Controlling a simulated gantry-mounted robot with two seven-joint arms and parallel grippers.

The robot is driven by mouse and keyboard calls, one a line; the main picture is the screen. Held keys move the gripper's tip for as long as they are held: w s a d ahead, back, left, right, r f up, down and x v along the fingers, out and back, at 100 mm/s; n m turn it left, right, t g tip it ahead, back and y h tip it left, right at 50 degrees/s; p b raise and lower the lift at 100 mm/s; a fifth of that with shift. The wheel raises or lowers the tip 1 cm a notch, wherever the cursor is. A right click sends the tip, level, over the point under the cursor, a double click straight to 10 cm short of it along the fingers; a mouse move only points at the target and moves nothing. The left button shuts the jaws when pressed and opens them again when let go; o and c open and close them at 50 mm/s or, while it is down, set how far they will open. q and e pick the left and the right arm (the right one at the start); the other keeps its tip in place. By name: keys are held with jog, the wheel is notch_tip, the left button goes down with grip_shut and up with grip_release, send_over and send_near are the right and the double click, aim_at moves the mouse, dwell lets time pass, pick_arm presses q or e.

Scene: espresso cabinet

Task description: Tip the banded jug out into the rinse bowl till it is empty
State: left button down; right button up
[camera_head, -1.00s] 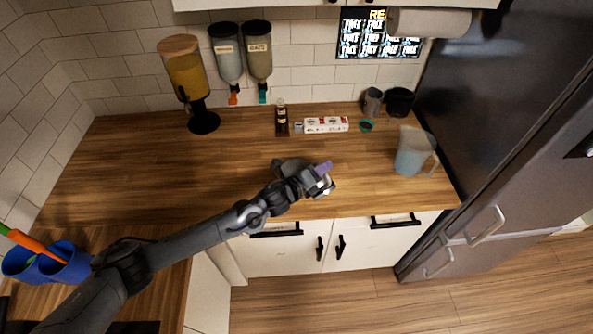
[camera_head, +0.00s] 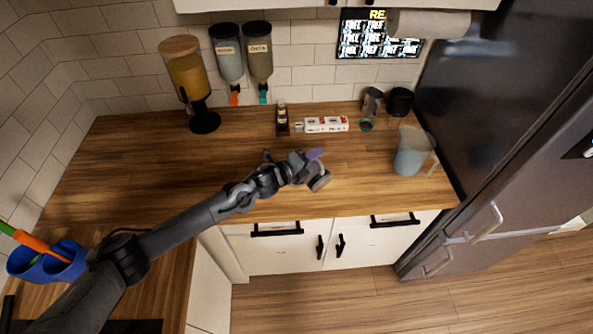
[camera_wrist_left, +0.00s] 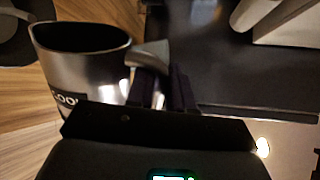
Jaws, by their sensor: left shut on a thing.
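My left gripper (camera_head: 310,171) is over the middle of the wooden counter, toward its front edge. It is shut on the handle of a small metal jug (camera_wrist_left: 85,70), which has a dark label with pale letters. In the head view the jug (camera_head: 320,181) is a small grey shape at the gripper's end, looking tilted. Its mouth is open and dark inside in the left wrist view; I cannot tell what it holds. No rinse bowl can be made out for certain. A dark rounded thing (camera_wrist_left: 18,45) is partly cut off beside the jug. My right gripper is not in view.
A clear pitcher (camera_head: 411,155) stands at the counter's right, by the dark fridge (camera_head: 492,95). A grey cup (camera_head: 372,101), a black container (camera_head: 399,101), a white box (camera_head: 326,124), a brown bottle (camera_head: 282,120) and a drink dispenser (camera_head: 187,75) line the back. The counter's left is clear.

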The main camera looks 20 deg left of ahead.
aim_at(321, 167)
pick_arm(q)
jog(key=shift+w+a+r+n, duration=0.2)
jog(key=shift+a+n, duration=0.1)
jog(key=shift+a, duration=0.2)
jog(key=shift+s+d+f+m, duration=0.2)
jog(key=shift+s+d+m, duration=0.1)
jog(key=shift+d, duration=0.3)
jog(key=shift+s+d+f+m, duration=0.15)
jog(key=shift+s+d+m, duration=0.15)
jog(key=shift+d, duration=0.3)
jog(key=shift+s+d+f+m+t+b, duration=0.3)
jog(key=shift+s+d+f+m+b, duration=0.15)
jog(key=shift+d+f, duration=0.2)
jog(key=shift+d+r, duration=0.1)
jog(key=shift+d, duration=0.05)
jog(key=shift+m, duration=0.25)
jog(key=shift+f, duration=0.2)
jog(key=s+d+f+m+t+y+b, duration=0.1)
jog(key=s+d+f+m+t+b, duration=0.1)
jog(key=s+d+f+m+b, duration=0.3)
jog(key=shift+s+d+f+m+t+y+b, duration=0.35)
jog(key=shift+d+f+m+b, duration=2.1)
jog(key=shift+m, duration=0.85)
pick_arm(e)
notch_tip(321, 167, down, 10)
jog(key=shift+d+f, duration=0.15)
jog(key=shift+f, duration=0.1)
